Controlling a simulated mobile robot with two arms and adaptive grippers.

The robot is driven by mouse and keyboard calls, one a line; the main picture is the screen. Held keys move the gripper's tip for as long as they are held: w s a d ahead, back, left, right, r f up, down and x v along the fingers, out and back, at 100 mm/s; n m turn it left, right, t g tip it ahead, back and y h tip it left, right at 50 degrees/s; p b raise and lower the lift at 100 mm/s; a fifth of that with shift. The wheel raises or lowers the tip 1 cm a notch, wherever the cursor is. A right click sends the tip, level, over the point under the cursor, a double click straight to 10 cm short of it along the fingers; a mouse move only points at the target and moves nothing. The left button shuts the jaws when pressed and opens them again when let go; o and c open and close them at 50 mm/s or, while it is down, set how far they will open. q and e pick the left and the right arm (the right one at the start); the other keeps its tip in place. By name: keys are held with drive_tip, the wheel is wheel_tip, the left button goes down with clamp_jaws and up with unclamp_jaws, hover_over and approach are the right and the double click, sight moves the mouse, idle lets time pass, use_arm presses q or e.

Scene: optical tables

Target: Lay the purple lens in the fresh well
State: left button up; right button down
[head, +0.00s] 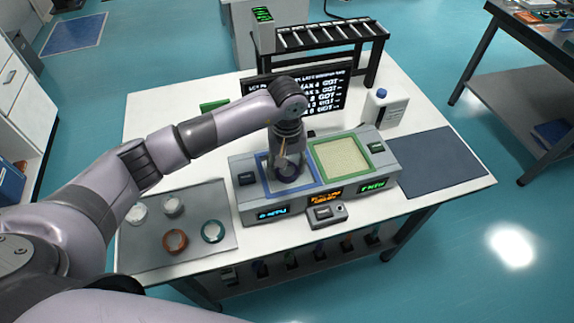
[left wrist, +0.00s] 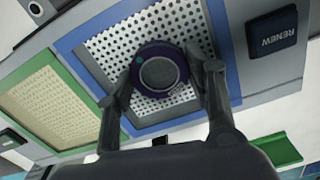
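The purple lens (left wrist: 158,72) is a dark purple ring with a grey centre. It sits between the two fingers of my left gripper (left wrist: 163,75), which appear to touch it on both sides. In the head view the left gripper (head: 285,160) points down over the blue-framed well (head: 312,187), with the purple ring (head: 288,174) at its tips. I cannot tell whether the lens touches the perforated floor. The green-framed well (head: 342,158) beside it, with a pale yellowish floor, is empty. My right gripper is not in view.
A grey tray (head: 200,247) at left holds several lenses, including an orange-rimmed one (head: 174,241) and a teal-rimmed one (head: 212,231). A white bottle (head: 381,109), a dark sign (head: 325,92) and a rack (head: 330,36) stand behind. A dark mat (head: 440,160) at right is clear.

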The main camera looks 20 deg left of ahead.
sight(287, 169)
use_arm(q)
drive_tip(key=o, duration=0.4)
drive_tip(key=shift+r, duration=0.1)
drive_tip(key=shift+r+p, duration=0.2)
drive_tip(key=shift+p, duration=0.15)
wheel_tip(287, 169, up, 12)
drive_tip(key=b, duration=0.3)
drive_tip(key=shift+f, duration=0.1)
drive_tip(key=shift+f, duration=0.1)
